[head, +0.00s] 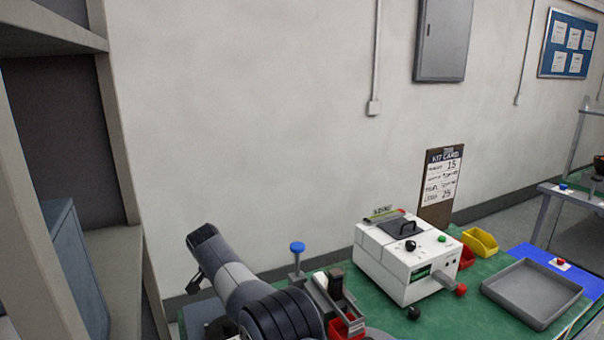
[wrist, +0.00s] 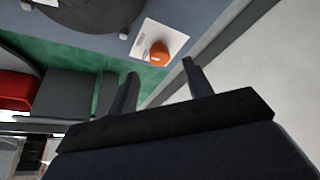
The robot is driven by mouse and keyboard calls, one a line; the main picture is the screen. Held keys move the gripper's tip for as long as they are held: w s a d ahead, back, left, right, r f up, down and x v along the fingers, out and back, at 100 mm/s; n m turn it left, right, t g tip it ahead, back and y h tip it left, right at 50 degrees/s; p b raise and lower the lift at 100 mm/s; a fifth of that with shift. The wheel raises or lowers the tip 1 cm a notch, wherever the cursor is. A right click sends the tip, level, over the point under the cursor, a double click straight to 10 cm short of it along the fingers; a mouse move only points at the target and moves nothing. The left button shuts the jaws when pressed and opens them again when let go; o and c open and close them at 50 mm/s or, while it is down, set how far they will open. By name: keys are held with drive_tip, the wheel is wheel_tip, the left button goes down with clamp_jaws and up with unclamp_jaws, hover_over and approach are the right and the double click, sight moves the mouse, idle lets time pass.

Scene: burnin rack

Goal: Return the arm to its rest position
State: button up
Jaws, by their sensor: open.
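My gripper (wrist: 158,90) shows in the wrist view with its two dark fingers spread apart and nothing between them. Beyond the fingers, the wrist view shows an orange round knob (wrist: 159,52) on a white label plate, a strip of green surface and the pale wall. In the head view my arm is folded at the lower middle, over the left end of the green bench (head: 455,312). The gripper's fingers cannot be made out in the head view.
A white test box (head: 408,262) with a black handle stands on the bench. A grey tray (head: 532,292) and yellow bins (head: 480,241) are to its right. A blue-topped post (head: 297,248) and a red bin (head: 346,327) are close to my arm. Shelving (head: 118,140) stands at left.

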drive_tip(key=x, duration=0.4)
drive_tip(key=shift+w+d+f+p, duration=0.1)
drive_tip(key=shift+f+p, duration=0.2)
drive_tip(key=n+y, duration=0.1)
drive_tip(key=n, duration=0.3)
drive_tip(key=shift+d+n+y+b, duration=0.15)
drive_tip(key=shift+n+y+b, duration=0.15)
drive_tip(key=shift+y+b, duration=0.1)
drive_tip(key=n+y, duration=0.1)
drive_tip(key=n, duration=0.3)
drive_tip(key=shift+d+r+n+y, duration=0.1)
drive_tip(key=shift+d+n+y, duration=0.05)
drive_tip(key=shift+n+y, duration=0.25)
drive_tip(key=n+p, duration=0.1)
drive_tip(key=n, duration=0.1)
drive_tip(key=n+g+y+p, duration=0.1)
drive_tip(key=n, duration=0.1)
drive_tip(key=shift+w+d+n+y, duration=0.1)
drive_tip(key=shift+d+n+y, duration=0.05)
drive_tip(key=shift+n+y, duration=0.15)
drive_tip(key=shift+w+n+g+y+p, duration=0.15)
drive_tip(key=shift+n+g+p, duration=0.3)
drive_tip(key=shift+n+p, duration=0.45)
drive_tip(key=shift+s+n+g+y+p, duration=0.1)
drive_tip(key=shift+n+g+y+p, duration=0.15)
drive_tip(key=shift+n+g+p, duration=0.6)
drive_tip(key=shift+d+r+n+t+b, duration=0.15)
drive_tip(key=shift+r+n+t+b, duration=0.15)
drive_tip(key=shift+n+b, duration=0.1)
